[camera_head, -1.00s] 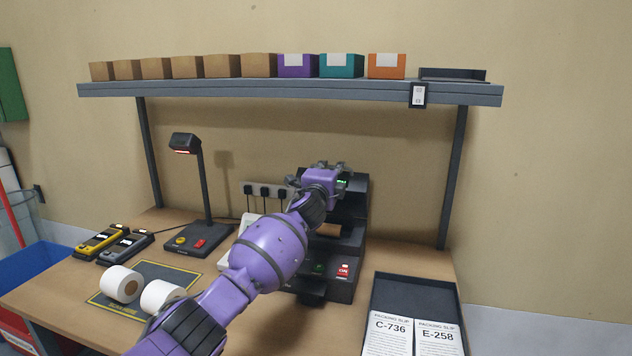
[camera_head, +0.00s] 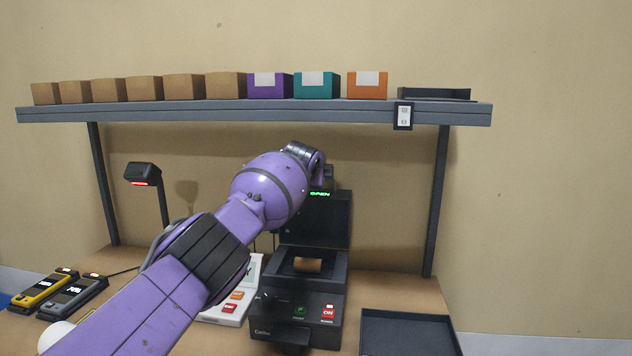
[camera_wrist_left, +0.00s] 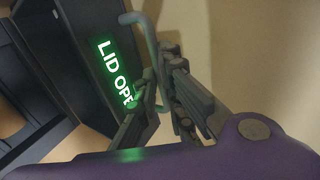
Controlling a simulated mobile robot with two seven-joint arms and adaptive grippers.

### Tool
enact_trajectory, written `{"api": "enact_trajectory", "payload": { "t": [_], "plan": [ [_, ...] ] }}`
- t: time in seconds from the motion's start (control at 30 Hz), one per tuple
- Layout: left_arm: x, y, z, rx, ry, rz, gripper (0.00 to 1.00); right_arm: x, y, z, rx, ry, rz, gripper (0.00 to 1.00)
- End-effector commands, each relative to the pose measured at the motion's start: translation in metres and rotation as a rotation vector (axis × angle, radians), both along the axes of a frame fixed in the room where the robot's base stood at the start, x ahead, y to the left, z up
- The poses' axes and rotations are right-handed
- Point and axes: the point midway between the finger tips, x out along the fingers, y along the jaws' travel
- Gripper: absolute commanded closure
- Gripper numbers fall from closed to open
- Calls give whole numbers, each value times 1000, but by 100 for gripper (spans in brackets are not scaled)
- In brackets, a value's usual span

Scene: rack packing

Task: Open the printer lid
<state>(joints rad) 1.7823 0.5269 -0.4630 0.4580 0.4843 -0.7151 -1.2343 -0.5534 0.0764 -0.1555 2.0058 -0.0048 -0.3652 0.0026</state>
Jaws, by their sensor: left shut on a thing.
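The dark label printer (camera_head: 262,334) stands on the bench, and its lid (camera_head: 322,222) is raised upright at the back. The printer's inside is exposed, with a brown roll (camera_head: 307,265) in it. Green text reading "OPEN" shows near the lid's top, and "LID OPE" is legible on the lid in the left wrist view (camera_wrist_left: 85,45). My left gripper (camera_wrist_left: 158,85) is shut on the lid's grey bar handle (camera_wrist_left: 143,30). In the head view my purple forearm and wrist mostly hide this gripper. My right gripper is not in view.
A shelf (camera_head: 250,115) with several boxes runs above the printer. A scanner on a stand (camera_head: 142,175) and two handheld devices are at left. A white device (camera_head: 228,312) sits beside the printer. A dark tray (camera_head: 405,335) lies at right.

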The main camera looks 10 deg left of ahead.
Motion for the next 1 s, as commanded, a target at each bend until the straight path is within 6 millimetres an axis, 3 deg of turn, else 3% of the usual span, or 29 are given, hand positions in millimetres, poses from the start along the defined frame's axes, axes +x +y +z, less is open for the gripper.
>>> {"api": "enact_trajectory", "payload": {
  "t": [0.03,0.47,0.5,0.63,1.0],
  "plan": [
    [1,2,17,-4,-20,1,100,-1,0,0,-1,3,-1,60],
    [1,1,20,-4,-14,0,100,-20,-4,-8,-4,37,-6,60],
    [1,1,20,-4,-15,0,91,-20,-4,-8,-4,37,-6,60],
    [1,1,20,-2,-14,0,74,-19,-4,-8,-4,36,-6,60],
    [0,0,12,-1,-4,0,74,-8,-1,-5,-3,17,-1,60]
  ]
}}
